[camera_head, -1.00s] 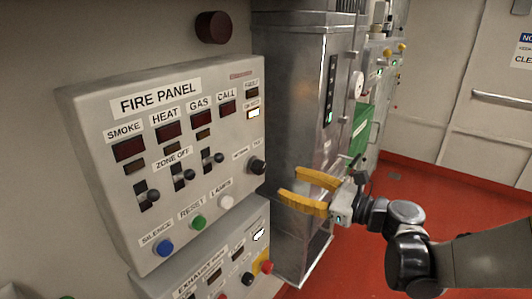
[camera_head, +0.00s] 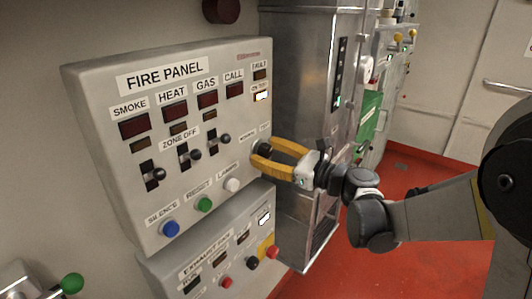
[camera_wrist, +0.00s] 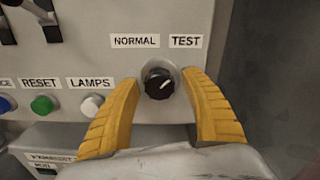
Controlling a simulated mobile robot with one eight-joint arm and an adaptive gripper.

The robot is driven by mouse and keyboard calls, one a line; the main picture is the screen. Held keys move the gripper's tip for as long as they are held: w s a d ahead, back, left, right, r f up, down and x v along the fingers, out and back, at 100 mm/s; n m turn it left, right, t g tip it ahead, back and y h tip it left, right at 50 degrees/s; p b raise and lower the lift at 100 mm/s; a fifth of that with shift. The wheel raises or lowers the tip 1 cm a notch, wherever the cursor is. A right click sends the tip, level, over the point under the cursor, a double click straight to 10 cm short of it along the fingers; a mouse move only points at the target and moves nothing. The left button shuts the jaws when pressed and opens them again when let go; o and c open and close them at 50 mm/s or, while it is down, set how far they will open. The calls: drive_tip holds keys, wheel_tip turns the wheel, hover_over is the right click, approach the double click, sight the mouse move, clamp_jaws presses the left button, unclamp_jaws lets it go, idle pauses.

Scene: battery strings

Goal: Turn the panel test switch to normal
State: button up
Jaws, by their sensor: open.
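The fire panel (camera_head: 110,80) is a grey box on the wall in the head view. Its test switch is a black rotary knob (camera_wrist: 159,83), seen in the wrist view below the labels NORMAL (camera_wrist: 135,41) and TEST (camera_wrist: 186,41). The knob's white pointer mark slants up and right, toward TEST. My gripper (camera_wrist: 164,100) is open, with one yellow finger on each side of the knob. I cannot tell whether either finger touches it. In the head view my gripper (camera_head: 259,157) reaches the panel's right side and partly hides the knob.
Blue (camera_head: 169,229), green (camera_head: 204,204) and white (camera_head: 232,185) buttons line the panel's lower edge. Toggle switches sit above them. An exhaust fan box (camera_head: 170,270) is below. A metal cabinet (camera_head: 300,70) stands to the right. A green-knobbed lever (camera_head: 72,283) is at lower left.

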clamp_jaws()
drive_tip(key=shift+n, duration=0.3)
drive_tip(key=n, duration=0.3)
drive_tip(key=shift+n, duration=0.4)
drive_tip(key=n, duration=0.4)
drive_tip(key=shift+r+n+b, duration=0.1)
drive_tip(key=shift+n+b, duration=0.2)
drive_tip(key=shift+b, duration=0.1)
drive_tip(key=n, duration=0.4)
drive_tip(key=shift+r+n, duration=0.1)
drive_tip(key=shift+n, duration=2.3)
drive_tip(key=shift+w, duration=0.1)
